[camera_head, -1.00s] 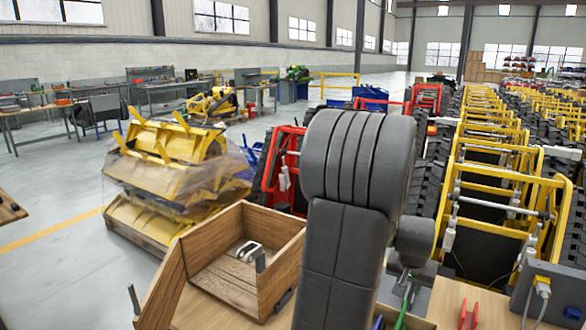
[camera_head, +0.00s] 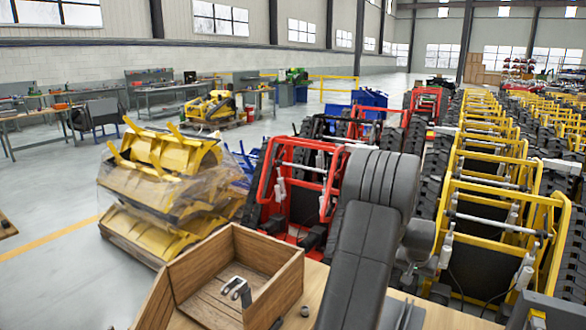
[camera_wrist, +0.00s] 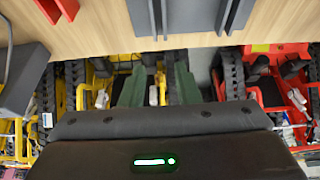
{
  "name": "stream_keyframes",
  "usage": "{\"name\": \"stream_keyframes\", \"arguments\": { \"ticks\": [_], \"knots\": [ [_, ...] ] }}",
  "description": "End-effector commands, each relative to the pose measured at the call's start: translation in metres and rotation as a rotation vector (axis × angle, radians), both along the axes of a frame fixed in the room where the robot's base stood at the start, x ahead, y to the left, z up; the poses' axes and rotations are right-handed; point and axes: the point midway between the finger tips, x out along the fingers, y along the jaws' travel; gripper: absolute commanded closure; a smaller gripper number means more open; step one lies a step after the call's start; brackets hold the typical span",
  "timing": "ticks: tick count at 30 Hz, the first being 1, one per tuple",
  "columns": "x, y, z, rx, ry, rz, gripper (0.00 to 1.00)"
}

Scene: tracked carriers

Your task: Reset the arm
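My dark grey arm rises in the right half of the head view, with its rounded elbow uppermost. Its lower part runs out of the bottom edge, and my gripper is not visible there. In the wrist view, the black gripper body with a green light fills the bottom. Two dark green fingers of my gripper (camera_wrist: 160,82) stand apart with nothing visible between them. They appear over the background tractors, below the light wooden tabletop (camera_wrist: 230,15). An open wooden box (camera_head: 282,290) is left of my arm in the head view, with a grey metal bracket (camera_head: 236,289) inside.
Red-framed (camera_head: 297,185) and yellow-framed (camera_head: 495,220) tractors stand behind the table. Wrapped yellow buckets (camera_head: 165,190) are at left.

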Motion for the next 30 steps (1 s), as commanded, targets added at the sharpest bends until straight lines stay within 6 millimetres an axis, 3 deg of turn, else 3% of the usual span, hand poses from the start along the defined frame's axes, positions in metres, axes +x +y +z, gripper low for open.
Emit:
{"name": "stream_keyframes", "arguments": {
  "ticks": [3,9,15,30],
  "knots": [
    [0.012,-0.008,-0.001,0.001,0.002,0.000,0.71],
    [0.009,-0.006,-0.041,0.002,0.003,-0.001,0.71],
    [0.010,-0.007,-0.064,0.001,0.002,-0.001,0.71],
    [0.010,-0.007,-0.074,0.000,0.000,-0.001,0.71]
  ]
}}
